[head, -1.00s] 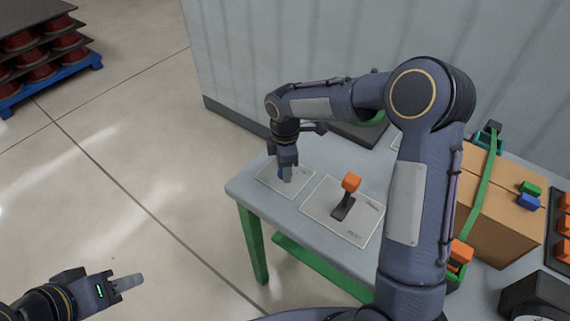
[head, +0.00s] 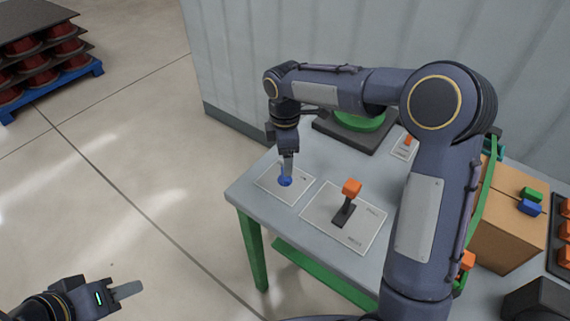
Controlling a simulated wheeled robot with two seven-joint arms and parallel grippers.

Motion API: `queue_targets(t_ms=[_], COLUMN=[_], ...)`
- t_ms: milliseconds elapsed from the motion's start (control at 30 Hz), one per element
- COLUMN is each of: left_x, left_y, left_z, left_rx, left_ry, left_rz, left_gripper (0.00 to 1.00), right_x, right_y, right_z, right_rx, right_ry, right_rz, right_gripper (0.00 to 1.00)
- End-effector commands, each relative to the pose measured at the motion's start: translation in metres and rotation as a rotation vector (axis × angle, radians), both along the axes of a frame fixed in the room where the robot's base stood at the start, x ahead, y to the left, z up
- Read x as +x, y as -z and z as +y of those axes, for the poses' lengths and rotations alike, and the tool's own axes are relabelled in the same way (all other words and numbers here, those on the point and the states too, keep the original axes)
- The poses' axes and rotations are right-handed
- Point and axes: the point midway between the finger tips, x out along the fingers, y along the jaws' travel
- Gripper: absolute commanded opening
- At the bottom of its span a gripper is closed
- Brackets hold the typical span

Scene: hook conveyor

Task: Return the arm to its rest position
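My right arm comes up from the lower right and reaches left over the grey table (head: 258,203). My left gripper (head: 128,290) is at the lower left, over the floor and away from the table. Its fingers overlap in the view, and nothing shows in them.
An orange-topped dark hook (head: 349,198) lies on a larger white card (head: 327,219). A green disc on a dark base (head: 345,131) is at the back. A cardboard box (head: 508,240) stands right, with green and blue pieces on it. Open floor lies left.

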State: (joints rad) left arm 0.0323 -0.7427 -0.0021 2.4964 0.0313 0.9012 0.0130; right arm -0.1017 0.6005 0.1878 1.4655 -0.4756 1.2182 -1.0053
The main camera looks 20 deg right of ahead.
Motion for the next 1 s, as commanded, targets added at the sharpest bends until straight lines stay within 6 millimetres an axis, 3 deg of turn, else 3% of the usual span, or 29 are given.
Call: queue_targets(t_ms=[167, 700, 867, 1000], left_x=[0.000, 0.000, 0.000, 0.000], left_y=[0.000, 0.000, 0.000, 0.000], left_z=[0.000, 0.000, 0.000, 0.000], left_rx=[0.000, 0.000, 0.000, 0.000], left_ry=[0.000, 0.000, 0.000, 0.000], left_rz=[0.000, 0.000, 0.000, 0.000], left_gripper=[0.36, 0.36, 0.36, 0.36], right_x=[0.000, -0.004, -0.028, -0.070], right_y=[-0.012, -0.016, -0.038, -0.062], right_z=[0.000, -0.003, -0.021, -0.042], right_rx=[0.001, 0.004, 0.039, 0.101], right_ry=[-0.001, 0.020, 0.159, 0.378], right_rz=[-0.001, -0.006, -0.039, -0.080], right_gripper=[0.73, 0.73, 0.73, 0.73])
